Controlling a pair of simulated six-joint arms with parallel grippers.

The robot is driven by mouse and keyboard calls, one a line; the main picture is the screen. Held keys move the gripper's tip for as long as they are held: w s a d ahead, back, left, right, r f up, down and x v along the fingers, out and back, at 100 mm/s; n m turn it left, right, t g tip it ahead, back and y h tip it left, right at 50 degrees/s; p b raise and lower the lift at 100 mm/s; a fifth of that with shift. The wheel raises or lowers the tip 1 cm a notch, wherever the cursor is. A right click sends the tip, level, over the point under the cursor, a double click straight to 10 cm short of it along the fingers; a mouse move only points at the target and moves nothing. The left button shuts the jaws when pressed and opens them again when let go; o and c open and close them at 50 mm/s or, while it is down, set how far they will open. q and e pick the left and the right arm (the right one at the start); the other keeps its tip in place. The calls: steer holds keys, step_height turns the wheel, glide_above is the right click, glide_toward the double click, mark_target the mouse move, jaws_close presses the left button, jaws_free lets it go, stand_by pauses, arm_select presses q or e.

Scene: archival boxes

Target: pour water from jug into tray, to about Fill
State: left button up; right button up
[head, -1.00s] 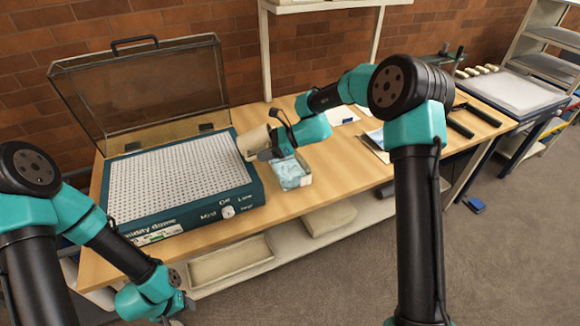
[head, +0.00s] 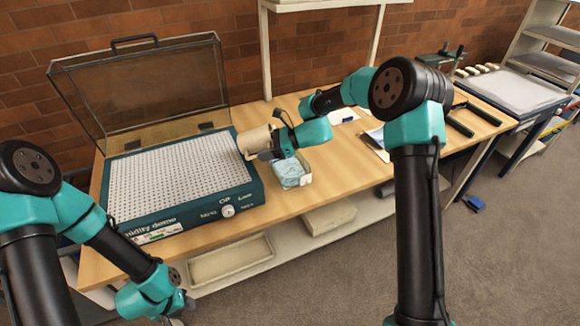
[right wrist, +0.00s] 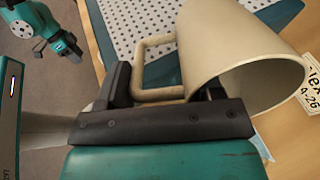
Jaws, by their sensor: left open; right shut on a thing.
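A cream jug (head: 256,141) is held tilted at the right edge of a teal humidity dome. Its handle (right wrist: 158,72) is between the jaws of my right gripper (right wrist: 165,95), and its wide mouth (right wrist: 262,85) faces right in the right wrist view. No water stream is visible. The dome's white perforated tray (head: 175,172) lies under the raised clear lid (head: 145,90). I cannot tell its water level. A small clear container (head: 290,172) with pale blue contents stands below my right gripper. My left gripper (head: 178,308) is open, low at the front left, away from the jug.
A round dial (head: 228,211) is on the dome's front. Papers (head: 375,140) and black holders (head: 472,118) lie to the right on the wooden table (head: 330,178). A lower shelf (head: 285,243) runs beneath it. The table's front middle is clear.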

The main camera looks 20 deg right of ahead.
steer(key=shift+s+d+f+y+p, duration=0.1)
steer(key=shift+d+f+y+p, duration=0.4)
steer(key=shift+d+y, duration=0.2)
stand_by(0.7)
steer(key=shift+a+r+h, duration=0.75)
steer(key=shift+a+h, duration=0.05)
steer(key=shift+a, duration=0.15)
steer(key=shift+r+g+h, duration=0.3)
steer(key=shift+r+h, duration=0.25)
steer(key=shift+h, duration=0.35)
steer(key=shift+a+h+b, duration=0.1)
steer(key=shift+h+b, duration=0.2)
steer(key=shift+h, duration=1)
steer(key=shift+a+r+g+h, duration=0.15)
steer(key=shift+g+h, duration=0.15)
steer(key=shift+h, duration=0.3)
